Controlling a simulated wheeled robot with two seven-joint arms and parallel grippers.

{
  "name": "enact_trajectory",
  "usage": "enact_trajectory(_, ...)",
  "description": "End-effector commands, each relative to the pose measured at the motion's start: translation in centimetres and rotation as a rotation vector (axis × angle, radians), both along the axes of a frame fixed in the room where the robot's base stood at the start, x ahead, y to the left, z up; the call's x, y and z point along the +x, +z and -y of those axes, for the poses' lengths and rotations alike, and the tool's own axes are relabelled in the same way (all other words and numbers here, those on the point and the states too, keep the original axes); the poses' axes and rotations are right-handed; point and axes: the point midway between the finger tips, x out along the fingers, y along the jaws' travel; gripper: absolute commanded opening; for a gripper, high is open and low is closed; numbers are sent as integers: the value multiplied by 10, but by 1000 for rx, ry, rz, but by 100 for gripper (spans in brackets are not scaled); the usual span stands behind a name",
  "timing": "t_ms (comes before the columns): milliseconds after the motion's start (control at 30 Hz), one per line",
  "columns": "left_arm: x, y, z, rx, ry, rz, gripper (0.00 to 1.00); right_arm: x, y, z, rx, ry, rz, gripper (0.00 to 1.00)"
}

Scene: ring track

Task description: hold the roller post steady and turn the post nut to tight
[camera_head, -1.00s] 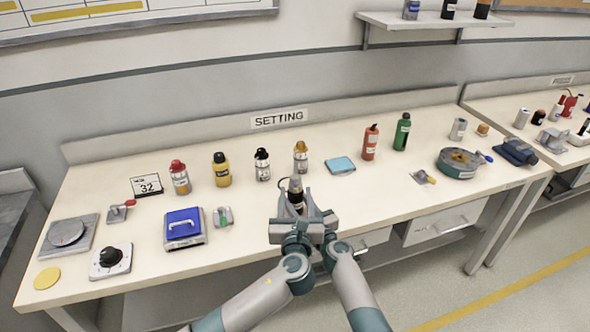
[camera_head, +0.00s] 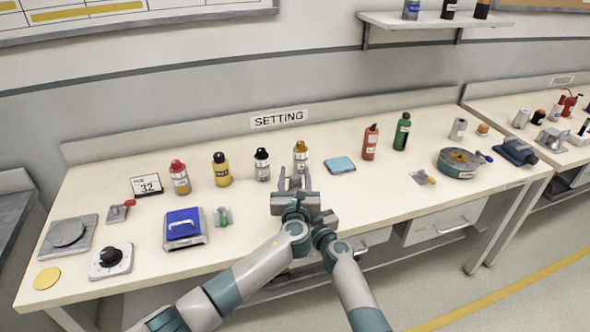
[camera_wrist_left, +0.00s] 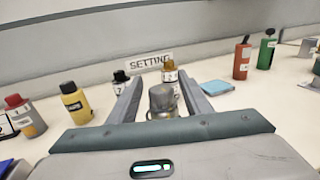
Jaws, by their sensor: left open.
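The roller post is mostly hidden behind my left gripper (camera_head: 294,180) in the head view. In the left wrist view a grey, rounded metal top (camera_wrist_left: 162,100), seemingly the post nut on the post, stands upright between the fingers. My left gripper is open, with one finger on each side of it, and a gap shows at least on the left side. My right arm (camera_head: 345,275) comes in from the lower right and ends close under the left wrist. Its fingers are hidden, so I cannot tell what they hold.
Behind the post stand an amber-capped bottle (camera_head: 300,157) and a black-capped bottle (camera_head: 262,165). A blue-lidded box (camera_head: 184,228) is to the left, with a small green-handled part (camera_head: 222,217) beside it. A blue pad (camera_head: 340,165) lies to the right; the bench around it is clear.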

Motion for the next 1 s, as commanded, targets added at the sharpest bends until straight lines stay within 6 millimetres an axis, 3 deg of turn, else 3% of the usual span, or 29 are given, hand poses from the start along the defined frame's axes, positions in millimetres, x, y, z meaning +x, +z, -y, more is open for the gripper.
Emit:
enact_trajectory(300, 25, 0, 0, 0, -1, 0, 45, -1, -2, 0, 0, 1, -2, 7)
enact_trajectory(667, 28, 0, 0, -1, -1, 0, 45, -1, -2, 0, 0, 1, -2, 7)
enact_trajectory(867, 28, 0, 0, -1, -1, 0, 4, -1, -2, 0, 0, 1, -2, 7)
enact_trajectory(1000, 28, 0, 0, 0, -4, 0, 3, -1, -2, 0, 0, 1, -2, 7)
